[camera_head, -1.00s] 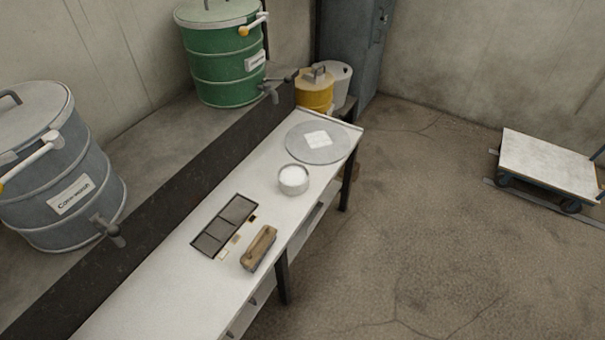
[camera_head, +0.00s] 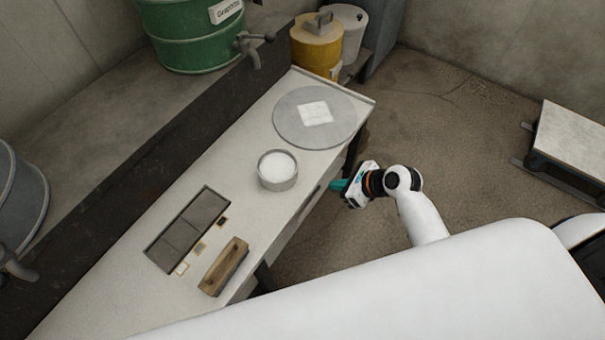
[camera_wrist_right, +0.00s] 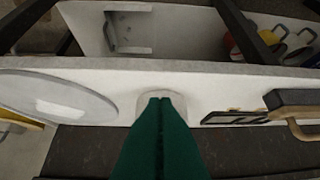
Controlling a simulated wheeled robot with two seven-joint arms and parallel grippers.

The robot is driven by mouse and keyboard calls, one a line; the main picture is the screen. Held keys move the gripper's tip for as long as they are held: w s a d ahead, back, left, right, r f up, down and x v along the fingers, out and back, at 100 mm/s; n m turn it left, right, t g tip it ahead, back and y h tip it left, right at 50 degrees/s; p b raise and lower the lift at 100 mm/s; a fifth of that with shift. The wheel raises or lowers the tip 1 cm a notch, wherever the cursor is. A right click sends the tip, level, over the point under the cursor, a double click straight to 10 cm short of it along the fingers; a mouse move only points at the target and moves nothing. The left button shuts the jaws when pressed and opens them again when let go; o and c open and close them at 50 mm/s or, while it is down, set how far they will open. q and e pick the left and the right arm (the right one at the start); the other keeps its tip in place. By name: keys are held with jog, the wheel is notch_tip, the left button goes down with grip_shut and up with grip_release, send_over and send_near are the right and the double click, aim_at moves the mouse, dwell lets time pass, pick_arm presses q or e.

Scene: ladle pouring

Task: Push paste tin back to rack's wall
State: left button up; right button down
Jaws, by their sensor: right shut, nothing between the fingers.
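No thing is readably marked as the paste tin. A round grey tin with white contents (camera_head: 277,172) stands upright on the bench. It also shows in the right wrist view (camera_wrist_right: 143,98), partly hidden behind my fingers. A dark rack-like tray (camera_head: 187,232) with compartments lies apart from it, nearer the viewer. Below the bench edge, the right wrist view shows a pale lower shelf (camera_wrist_right: 165,35) and small red and yellow shapes (camera_wrist_right: 235,45), partly hidden. My right gripper (camera_head: 335,185), with green fingers, is shut and empty beside the bench's front edge, right of the tin. My left gripper is out of view.
A round grey plate (camera_head: 290,125) with a white square lies at the bench's far end. A wooden-handled block (camera_head: 224,266) lies near the front edge. A dark ledge with drums (camera_head: 190,40) borders the back. A flat cart (camera_head: 572,140) stands at the right.

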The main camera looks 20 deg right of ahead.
aim_at(295, 180)
jog(key=b+x, duration=0.2)
jog(key=x, duration=0.7)
jog(key=shift+w+a+r, duration=0.2)
jog(key=shift+w+a, duration=0.6)
jog(key=shift+w, duration=0.15)
jog(key=shift+w+a, duration=0.4)
jog(key=shift+w, duration=0.05)
